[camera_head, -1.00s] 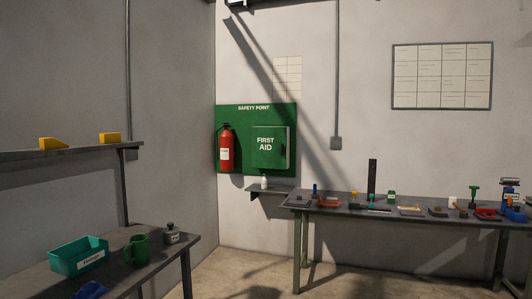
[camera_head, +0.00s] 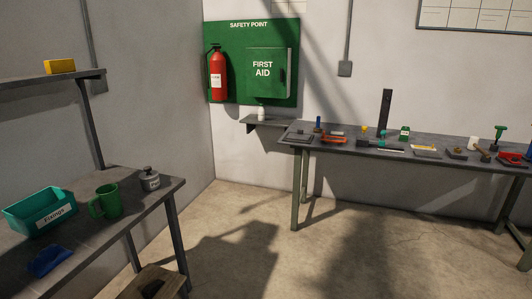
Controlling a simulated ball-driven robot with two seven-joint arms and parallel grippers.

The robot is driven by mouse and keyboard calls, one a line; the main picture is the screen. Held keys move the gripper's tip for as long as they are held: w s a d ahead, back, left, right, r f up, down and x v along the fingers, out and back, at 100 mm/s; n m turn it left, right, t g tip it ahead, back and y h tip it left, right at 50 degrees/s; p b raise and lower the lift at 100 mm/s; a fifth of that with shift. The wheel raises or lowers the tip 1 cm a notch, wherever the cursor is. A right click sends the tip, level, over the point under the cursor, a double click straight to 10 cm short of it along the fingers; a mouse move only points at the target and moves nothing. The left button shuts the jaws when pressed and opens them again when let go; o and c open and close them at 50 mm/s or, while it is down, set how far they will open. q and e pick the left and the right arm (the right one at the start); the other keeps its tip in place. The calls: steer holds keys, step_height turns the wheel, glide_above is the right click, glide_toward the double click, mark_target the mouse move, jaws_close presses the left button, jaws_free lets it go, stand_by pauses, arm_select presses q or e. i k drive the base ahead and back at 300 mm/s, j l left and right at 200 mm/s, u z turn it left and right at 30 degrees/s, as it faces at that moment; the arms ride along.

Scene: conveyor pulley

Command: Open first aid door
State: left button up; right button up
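The green first aid door (camera_head: 264,74) is the front of a cabinet on the green safety point board (camera_head: 231,95), on the back wall left of centre. It looks shut, with a small dark handle (camera_head: 284,76) near its right edge. A red fire extinguisher (camera_head: 217,75) hangs on the board just left of it. Neither of my grippers is in view.
A small shelf (camera_head: 265,124) with a white bottle (camera_head: 261,114) is below the cabinet. A long workbench (camera_head: 330,147) with tools stands right of it. A left table (camera_head: 110,229) holds a teal bin (camera_head: 38,214) and green mug (camera_head: 106,201). Open floor (camera_head: 260,215) lies between.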

mark_target(267, 68)
steer(key=i+z, duration=0.3)
steer(key=i, duration=2.25)
